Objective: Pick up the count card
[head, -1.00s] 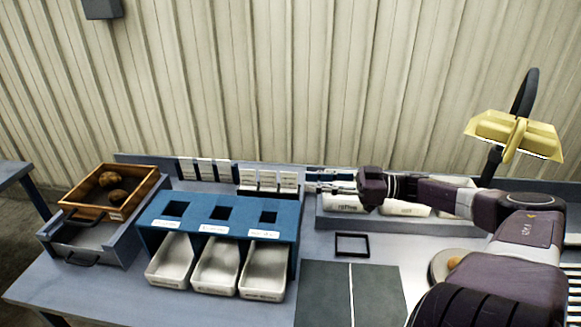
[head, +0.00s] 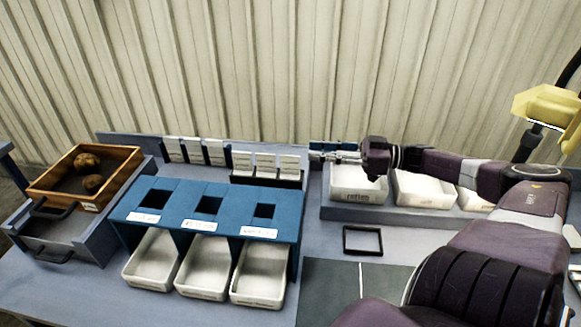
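White cards stand upright in two groups at the back of the table. One group (head: 193,151) leans in the back row. The other group (head: 265,165) stands in a dark holder (head: 262,181), with small print too small to read. I cannot tell which one is the count card. My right gripper (head: 318,156) points left, just right of the front group, in front of small blue items (head: 318,146). Its fingers are small and blend with what lies behind, so its opening is unclear. My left gripper is out of view.
A blue stand (head: 180,222) with square openings has white bins (head: 203,266) below. A wooden tray (head: 118,160) holds two potatoes (head: 88,161). White bins (head: 358,184) stand below my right forearm. A black frame (head: 362,240) and dark mat (head: 330,290) lie in front.

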